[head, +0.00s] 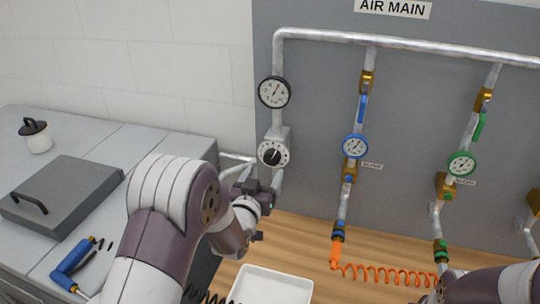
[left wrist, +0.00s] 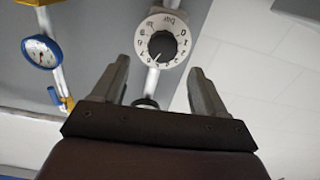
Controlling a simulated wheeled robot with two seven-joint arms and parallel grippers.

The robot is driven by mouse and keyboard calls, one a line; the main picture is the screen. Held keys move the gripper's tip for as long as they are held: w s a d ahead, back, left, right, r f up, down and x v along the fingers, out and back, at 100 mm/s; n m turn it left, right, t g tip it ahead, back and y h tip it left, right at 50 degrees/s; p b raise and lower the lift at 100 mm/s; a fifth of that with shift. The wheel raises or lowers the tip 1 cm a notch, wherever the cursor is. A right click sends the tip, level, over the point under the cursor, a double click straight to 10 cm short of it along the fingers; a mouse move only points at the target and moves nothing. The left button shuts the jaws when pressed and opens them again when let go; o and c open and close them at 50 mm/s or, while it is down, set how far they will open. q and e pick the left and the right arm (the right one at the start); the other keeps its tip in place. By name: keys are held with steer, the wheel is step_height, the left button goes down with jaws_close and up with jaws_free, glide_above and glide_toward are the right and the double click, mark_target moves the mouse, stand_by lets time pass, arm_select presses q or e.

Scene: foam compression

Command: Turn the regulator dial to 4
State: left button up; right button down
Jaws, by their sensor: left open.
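The regulator dial (head: 273,153) is a white numbered ring with a black knob, mounted on the pipe below a round pressure gauge (head: 274,92). In the left wrist view the dial (left wrist: 163,42) shows ahead, between the finger directions, and a pale mark on its knob points to the lower left of that picture. I cannot surely read the number at the mark. My left gripper (head: 262,188) is open and empty, below and apart from the dial; its two fingers (left wrist: 158,75) stand wide. My right gripper is not in view; only part of that arm shows at lower right.
Blue (head: 355,147) and green (head: 461,163) gauges with valves hang on pipes to the right. An orange coiled hose (head: 385,274) hangs over the wooden bench. A white tray (head: 272,284) lies below. A grey lidded box (head: 62,197) stands at left.

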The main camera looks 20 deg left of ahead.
mark_target(270, 160)
arm_select(q)
steer(key=w, duration=0.2)
steer(key=w+p, duration=0.1)
steer(key=w, duration=0.2)
steer(key=shift+w+a+p, duration=0.25)
steer(key=shift+w+p, duration=0.05)
steer(key=shift+w, duration=0.1)
steer(key=shift+w+d, duration=0.35)
steer(key=shift+w, duration=0.2)
steer(key=shift+a, duration=0.1)
steer(key=shift+w+a+f, duration=0.1)
steer(key=c, duration=1.1)
